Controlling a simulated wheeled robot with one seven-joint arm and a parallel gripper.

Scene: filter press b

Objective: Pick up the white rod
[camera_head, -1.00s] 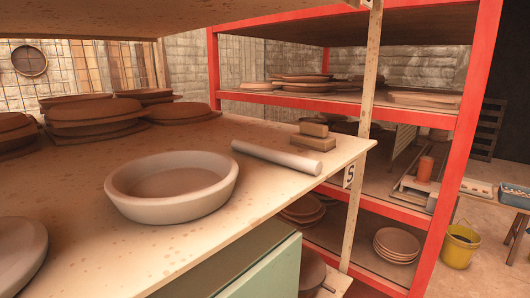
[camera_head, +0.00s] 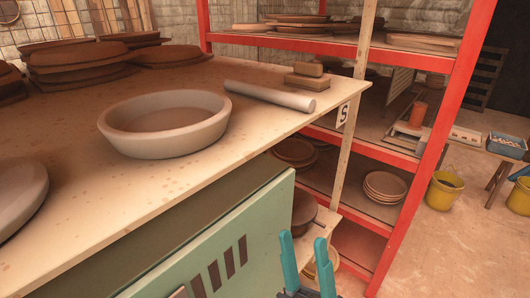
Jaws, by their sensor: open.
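The white rod (camera_head: 270,96) lies on the wooden worktop (camera_head: 240,155), near its right end, behind and to the right of a pale round dish (camera_head: 165,128). It appears pale grey-white, and its right end lies near the worktop's edge. My gripper (camera_head: 302,238) shows at the bottom of the view with two teal fingers apart and nothing between them. It appears below the rod in the picture, in front of the worktop's right end, and apart from the rod.
Two small brown blocks (camera_head: 306,76) sit just behind the rod. Stacked brown discs (camera_head: 80,62) stand at the back left. A green panel (camera_head: 215,250) is below the worktop's front edge. A red shelf rack (camera_head: 445,130) stands to the right, with open floor beyond.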

